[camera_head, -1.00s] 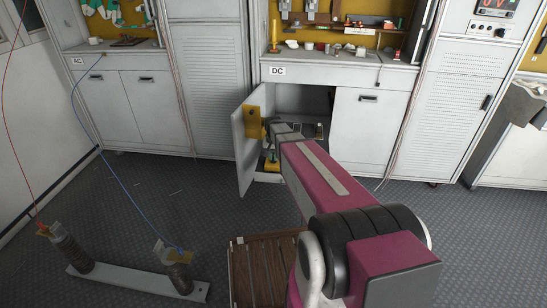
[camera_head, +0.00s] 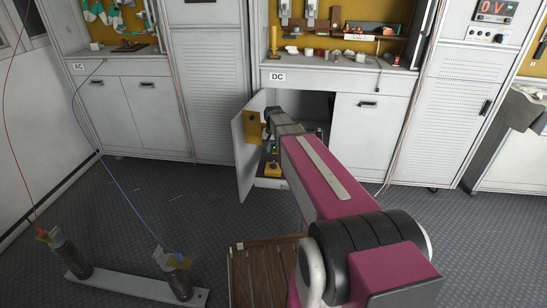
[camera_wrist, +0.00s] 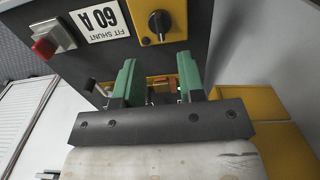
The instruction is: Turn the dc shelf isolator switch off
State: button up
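A black rotary knob on a yellow plate, which looks like the isolator switch (camera_wrist: 158,25), is at the top middle of the wrist view on a dark panel. My gripper (camera_wrist: 160,78) has green fingers, spread apart with a gap between them. The fingertips are below the knob in the picture, and nothing is clearly held. A small orange and yellow part shows in the gap behind them; I cannot tell what it is. In the head view my gripper is at the open cabinet under the DC shelf (camera_head: 310,76), largely hidden by my arm.
The open cabinet door (camera_head: 244,158) stands left of my arm. A yellow box (camera_head: 270,168) is low in the cabinet. A wooden slatted surface (camera_head: 258,275) is nearer.

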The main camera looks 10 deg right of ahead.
jog(key=shift+r, duration=1.5)
jog(key=shift+s, duration=0.1)
